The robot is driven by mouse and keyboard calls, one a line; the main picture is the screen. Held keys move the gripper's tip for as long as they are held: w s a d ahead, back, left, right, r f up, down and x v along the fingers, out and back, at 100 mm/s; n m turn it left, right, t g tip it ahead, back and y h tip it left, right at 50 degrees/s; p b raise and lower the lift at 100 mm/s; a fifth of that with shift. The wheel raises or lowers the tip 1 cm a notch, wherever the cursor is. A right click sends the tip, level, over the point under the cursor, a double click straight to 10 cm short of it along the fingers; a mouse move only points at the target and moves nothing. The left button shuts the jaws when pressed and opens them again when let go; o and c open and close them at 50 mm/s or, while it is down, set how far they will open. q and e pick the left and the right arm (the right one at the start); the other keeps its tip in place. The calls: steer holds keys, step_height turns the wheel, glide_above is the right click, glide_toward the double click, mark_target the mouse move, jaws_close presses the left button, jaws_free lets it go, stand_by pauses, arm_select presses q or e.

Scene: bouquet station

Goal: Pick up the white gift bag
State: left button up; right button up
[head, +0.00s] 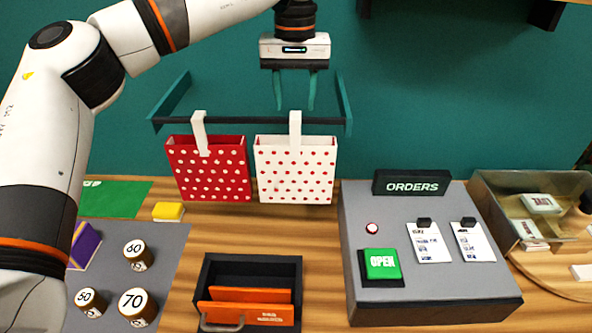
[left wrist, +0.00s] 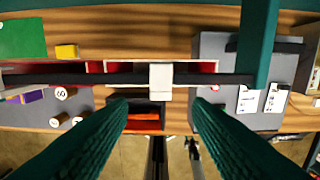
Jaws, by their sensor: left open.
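The white gift bag (head: 295,172) with red dots hangs from a black rail (head: 230,121) by its white strap handle (head: 295,128). My left gripper (head: 295,105) is above the rail, open, with its two teal fingers pointing down. The fingertips are just above the top of that strap, one to each side. In the left wrist view, the strap's top (left wrist: 160,80) lies centred between the spread fingers (left wrist: 160,105). Nothing is in the grip. My right gripper does not show.
A red dotted bag (head: 208,172) hangs close on the left. Teal brackets (head: 344,102) hold the rail ends. Below are a black box (head: 250,262) with orange pieces, a grey orders console (head: 430,288) and numbered cylinders (head: 137,306). A glass case (head: 490,195) stands at right.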

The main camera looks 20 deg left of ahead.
mark_target(295, 119)
arm_select(q)
steer(key=shift+a+f, duration=0.1)
steer(key=shift+f, duration=0.7)
step_height(295, 119, down, 5)
steer(key=shift+f+p, duration=0.2)
steer(key=shift+p, duration=0.8)
steer(key=shift+f, duration=0.35)
jaws_close()
